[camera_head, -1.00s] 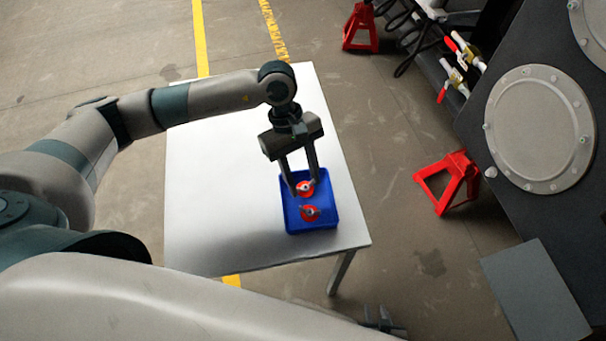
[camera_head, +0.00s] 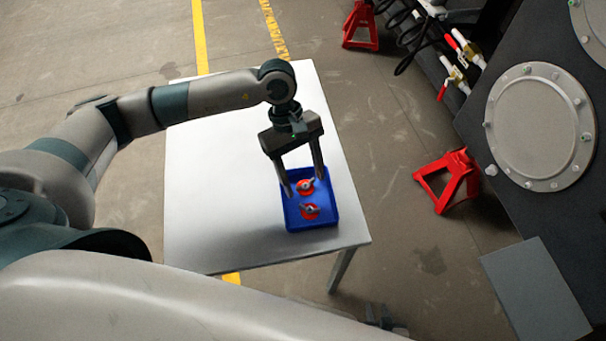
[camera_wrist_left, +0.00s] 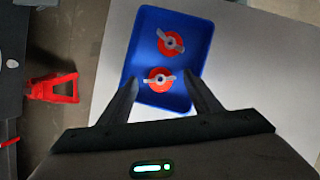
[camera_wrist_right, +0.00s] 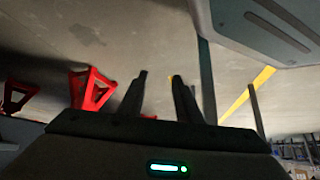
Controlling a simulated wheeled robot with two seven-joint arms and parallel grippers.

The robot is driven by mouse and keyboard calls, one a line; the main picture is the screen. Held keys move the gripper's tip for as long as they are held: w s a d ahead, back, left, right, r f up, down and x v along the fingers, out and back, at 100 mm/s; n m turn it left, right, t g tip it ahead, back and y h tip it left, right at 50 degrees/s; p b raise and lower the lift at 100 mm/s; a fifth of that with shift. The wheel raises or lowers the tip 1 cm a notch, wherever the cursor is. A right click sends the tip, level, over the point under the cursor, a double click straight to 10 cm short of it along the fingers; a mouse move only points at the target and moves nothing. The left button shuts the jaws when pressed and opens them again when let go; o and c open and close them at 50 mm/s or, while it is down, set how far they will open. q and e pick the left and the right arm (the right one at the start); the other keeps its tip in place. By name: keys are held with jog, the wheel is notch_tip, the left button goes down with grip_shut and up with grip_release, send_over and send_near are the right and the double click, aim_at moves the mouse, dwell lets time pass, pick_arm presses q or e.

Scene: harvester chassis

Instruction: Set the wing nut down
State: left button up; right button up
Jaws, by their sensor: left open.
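A blue tray (camera_head: 328,212) stands on the white table and holds two wing nuts, each with a red round base and silver wings. One wing nut (camera_head: 306,187) lies in the tray's far half, the other wing nut (camera_head: 310,211) in the near half. My left gripper (camera_head: 306,185) is open above the tray, pointing down, its fingers on either side of the far nut and apart from it. The left wrist view shows that nut (camera_wrist_left: 160,79) between the spread fingertips and the other nut (camera_wrist_left: 171,43) beyond. My right gripper (camera_wrist_right: 160,80) is open and empty, away from the tray.
The white table (camera_head: 215,180) is bare left of the tray. Red stands (camera_head: 450,182) are on the floor to the right, beside the dark chassis with a round cover plate (camera_head: 540,127). A grey panel (camera_head: 535,290) is at the lower right.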

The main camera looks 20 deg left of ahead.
pick_arm(q)
jog(key=shift+r, duration=0.15)
jog(key=shift+w+a+r, duration=0.1)
jog(key=shift+w+r, duration=0.05)
jog(key=b+v, duration=0.2)
jog(key=v, duration=0.9)
jog(key=shift+r, duration=0.3)
pick_arm(e)
jog(key=shift+s+d+f+g+h, duration=0.15)
jog(key=shift+s+d+f+g, duration=0.2)
jog(key=shift+d+f+g, duration=0.15)
jog(key=shift+s+d+f+g+h, duration=0.15)
jog(key=shift+s+d+f+g, duration=0.2)
jog(key=shift+f, duration=0.25)
jog(key=shift+d, duration=0.1)
